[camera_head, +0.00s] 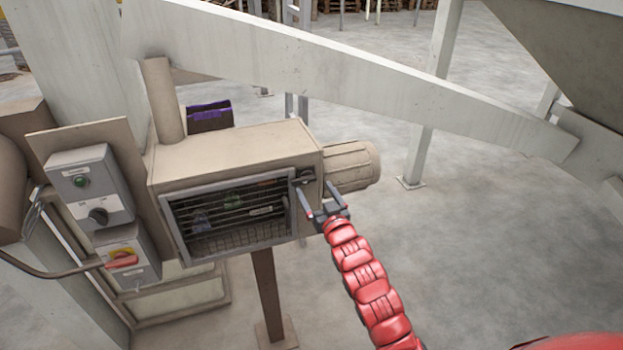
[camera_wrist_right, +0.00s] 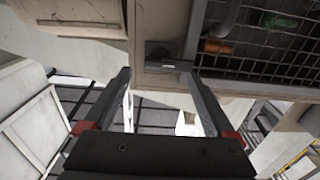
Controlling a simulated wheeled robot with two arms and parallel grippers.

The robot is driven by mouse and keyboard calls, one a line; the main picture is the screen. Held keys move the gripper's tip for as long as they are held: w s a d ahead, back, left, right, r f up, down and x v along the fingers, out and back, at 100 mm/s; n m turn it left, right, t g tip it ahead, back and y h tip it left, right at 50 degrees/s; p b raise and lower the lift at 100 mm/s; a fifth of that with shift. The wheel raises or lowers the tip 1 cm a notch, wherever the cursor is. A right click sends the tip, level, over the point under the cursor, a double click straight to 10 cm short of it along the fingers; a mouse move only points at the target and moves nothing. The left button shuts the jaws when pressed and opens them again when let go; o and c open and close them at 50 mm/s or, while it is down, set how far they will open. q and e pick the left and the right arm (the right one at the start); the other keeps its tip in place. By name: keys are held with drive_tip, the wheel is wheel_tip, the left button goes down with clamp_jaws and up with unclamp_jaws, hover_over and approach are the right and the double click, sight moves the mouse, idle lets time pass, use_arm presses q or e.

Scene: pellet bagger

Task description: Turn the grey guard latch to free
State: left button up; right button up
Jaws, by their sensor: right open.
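The grey guard latch (camera_head: 304,175) is a small dark-looking piece at the upper right corner of the mesh guard (camera_head: 281,245), on the front of the beige machine housing. In the right wrist view the latch (camera_wrist_right: 165,57) shows as a grey block beyond the fingertips, beside the guard frame. My right gripper (camera_head: 313,185) is open, with its two fingers pointing at the latch. In the wrist view the gap between the fingers (camera_wrist_right: 160,76) looks empty and the latch lies just past it. I cannot tell whether a finger touches it. My left gripper is out of view.
The beige housing (camera_head: 235,152) carries a ribbed motor (camera_head: 350,166) at right, close to my gripper. A control box (camera_head: 92,185) and a red-handled switch (camera_head: 122,260) stand at left. A white sloping beam (camera_head: 330,66) crosses above. Open floor (camera_head: 480,240) lies to the right.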

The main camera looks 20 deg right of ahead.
sight(309, 181)
drive_tip(key=shift+w+a+p, duration=0.1)
drive_tip(key=shift+w+p, duration=0.5)
drive_tip(key=shift+w, duration=1.3)
